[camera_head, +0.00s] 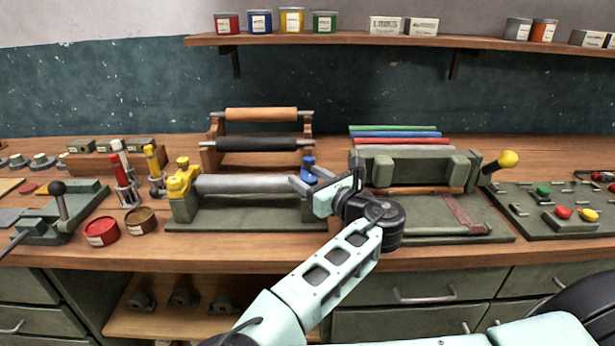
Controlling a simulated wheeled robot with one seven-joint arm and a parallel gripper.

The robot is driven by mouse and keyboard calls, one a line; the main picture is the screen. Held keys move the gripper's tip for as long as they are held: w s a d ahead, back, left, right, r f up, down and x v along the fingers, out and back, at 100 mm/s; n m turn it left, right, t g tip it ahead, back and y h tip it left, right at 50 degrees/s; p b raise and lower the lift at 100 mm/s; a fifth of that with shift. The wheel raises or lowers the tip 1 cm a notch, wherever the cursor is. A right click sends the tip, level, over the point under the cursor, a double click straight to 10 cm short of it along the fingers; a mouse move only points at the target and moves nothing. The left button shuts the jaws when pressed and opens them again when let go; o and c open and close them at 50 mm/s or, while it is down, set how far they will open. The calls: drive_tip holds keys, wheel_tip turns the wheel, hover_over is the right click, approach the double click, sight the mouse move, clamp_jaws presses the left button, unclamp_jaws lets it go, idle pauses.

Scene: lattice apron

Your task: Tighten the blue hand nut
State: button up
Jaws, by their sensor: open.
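The blue hand nut (309,162) stands at the right end of a green-grey fixture (246,217) on the bench. A metal roller (242,184) lies across this fixture, and a yellow hand nut (183,163) tops its left end. My gripper (299,182) is open and points left, its fingers at the blue nut's post. The fingers and wrist partly hide the post below the nut. I cannot tell whether the fingers touch it.
Behind is a rack with an orange roller (262,114) and a black roller (257,144). To the right stands a press (415,168) with a yellow-knobbed lever (508,159). Red and brown tins (101,231) sit at the left front. The bench's front strip is clear.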

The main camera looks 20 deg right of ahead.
drive_tip(key=c, duration=1)
drive_tip(key=shift+o, duration=0.2)
